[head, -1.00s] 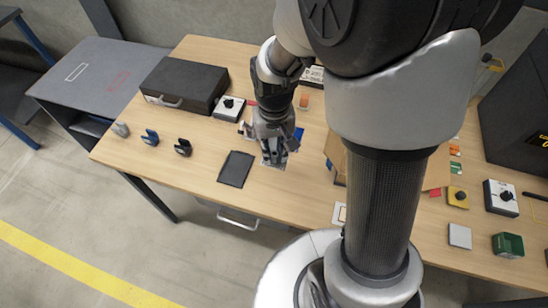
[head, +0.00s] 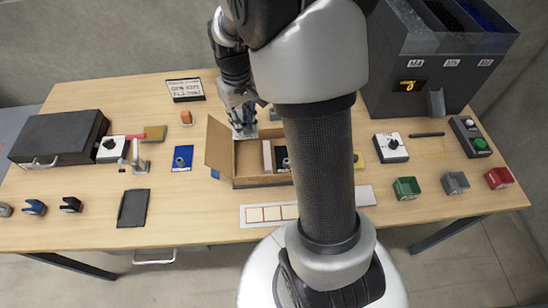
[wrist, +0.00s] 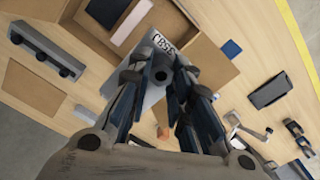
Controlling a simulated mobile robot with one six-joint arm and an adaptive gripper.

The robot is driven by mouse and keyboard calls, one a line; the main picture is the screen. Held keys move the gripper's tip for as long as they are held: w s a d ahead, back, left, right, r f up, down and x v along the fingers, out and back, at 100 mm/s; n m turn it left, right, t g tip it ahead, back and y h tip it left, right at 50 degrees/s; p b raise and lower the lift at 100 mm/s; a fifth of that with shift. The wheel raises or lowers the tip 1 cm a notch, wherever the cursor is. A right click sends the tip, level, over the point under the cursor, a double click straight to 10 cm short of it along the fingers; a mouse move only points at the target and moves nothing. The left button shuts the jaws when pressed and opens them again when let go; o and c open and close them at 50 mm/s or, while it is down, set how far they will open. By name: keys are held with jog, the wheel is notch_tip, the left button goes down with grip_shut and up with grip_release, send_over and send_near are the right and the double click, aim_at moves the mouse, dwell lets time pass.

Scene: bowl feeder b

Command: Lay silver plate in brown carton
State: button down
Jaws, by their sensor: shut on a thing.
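The brown carton (head: 250,160) stands open on the table, with its flaps spread; it also shows in the wrist view (wrist: 208,58). It holds a pale block (head: 267,156) and a dark item (head: 281,158). My gripper (head: 243,124) is over the carton's far left part and is shut on the silver plate (wrist: 158,50). The plate has dark lettering and hangs from the fingertips above the carton in the wrist view (wrist: 162,78). In the head view the plate (head: 245,135) is mostly hidden by the fingers. I cannot tell its exact height over the carton.
A blue plate (head: 182,158) and a black tray (head: 133,208) lie left of the carton. A white strip with square frames (head: 268,214) lies in front. A black case (head: 58,137) is at the left, and a dark bin unit (head: 430,60) stands at the back right.

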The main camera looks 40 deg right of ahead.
notch_tip(320, 180, down, 20)
jog(key=b, duration=0.6)
jog(key=shift+w+a+r, duration=0.1)
jog(key=shift+r, duration=0.1)
jog(key=c, duration=1.9)
grip_release()
jog(key=shift+f, duration=0.2)
jog(key=shift+o, duration=0.9)
